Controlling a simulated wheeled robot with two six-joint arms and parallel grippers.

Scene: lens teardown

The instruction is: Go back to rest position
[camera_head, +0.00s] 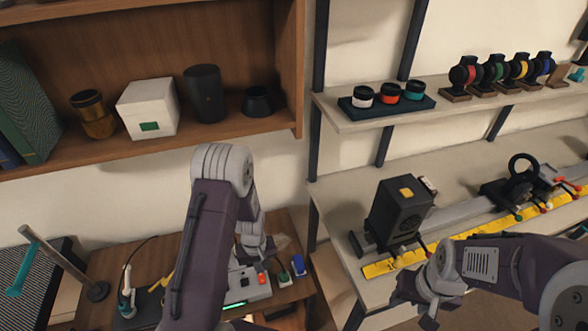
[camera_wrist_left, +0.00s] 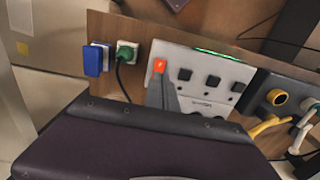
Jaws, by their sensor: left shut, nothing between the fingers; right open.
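My left arm rises at the centre of the head view and folds down at its elbow. Its wrist hangs over the low wooden bench, and the arm link hides much of what lies behind it. In the left wrist view my left gripper (camera_wrist_left: 161,92) shows as grey fingers, shut and empty, in front of a white control box (camera_wrist_left: 210,68). My right arm comes in from the lower right of the head view. My right gripper (camera_head: 430,312) hangs at the bottom edge, open, near the workbench's front edge. It is partly cut off.
A blue plug (camera_head: 298,265) and a green plug (camera_head: 284,280) stand beside the control box. A black boxy device (camera_head: 399,214) and a yellow ruler strip (camera_head: 470,233) lie on the right workbench (camera_head: 345,192). Shelves with lens parts are above.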

